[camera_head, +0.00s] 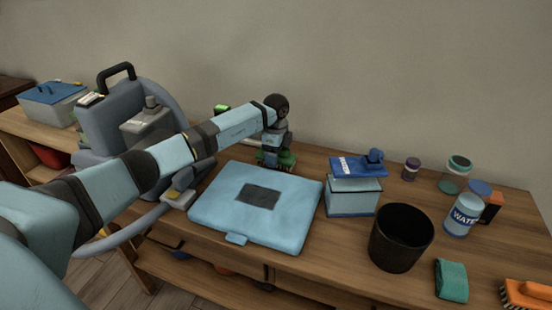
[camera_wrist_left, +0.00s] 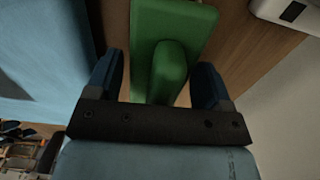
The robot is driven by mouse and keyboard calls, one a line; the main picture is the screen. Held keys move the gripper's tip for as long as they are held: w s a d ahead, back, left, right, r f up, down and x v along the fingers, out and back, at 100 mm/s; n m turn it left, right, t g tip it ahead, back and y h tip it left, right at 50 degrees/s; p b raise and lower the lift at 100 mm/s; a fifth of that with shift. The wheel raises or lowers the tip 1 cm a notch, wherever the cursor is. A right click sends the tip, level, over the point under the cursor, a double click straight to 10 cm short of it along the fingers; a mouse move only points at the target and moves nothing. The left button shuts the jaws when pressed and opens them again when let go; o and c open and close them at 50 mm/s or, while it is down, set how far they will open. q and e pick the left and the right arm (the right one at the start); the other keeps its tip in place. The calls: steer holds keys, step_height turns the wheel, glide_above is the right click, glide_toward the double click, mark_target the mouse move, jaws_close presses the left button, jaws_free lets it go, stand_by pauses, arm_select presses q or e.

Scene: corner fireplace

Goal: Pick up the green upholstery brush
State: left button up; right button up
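The green upholstery brush (camera_head: 288,159) lies on the wooden tabletop behind the light blue case, partly hidden by my left gripper (camera_head: 273,157) in the head view. The left wrist view shows the brush's green body (camera_wrist_left: 176,22) and its raised rounded handle (camera_wrist_left: 168,72). My left gripper's two dark blue fingers (camera_wrist_left: 158,66) stand open, one on each side of the handle. A gap shows between each finger and the handle. The brush's bristles are hidden. My right gripper is not in view.
The light blue case (camera_head: 217,205) lies in front of the brush. A blue-lidded box (camera_head: 353,197) stands to its right. A black bin (camera_head: 401,238), a water can (camera_head: 461,216), a teal roll (camera_head: 451,281) and an orange brush (camera_head: 527,293) are further right. A grey vacuum (camera_head: 112,118) stands left.

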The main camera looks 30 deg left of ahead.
arm_select(q)
steer(key=c, duration=0.8)
steer(key=shift+o, duration=0.2)
steer(key=shift+r, duration=0.1)
step_height(320, 180, up, 20)
steer(key=p, duration=0.3)
steer(key=shift+o, duration=0.7)
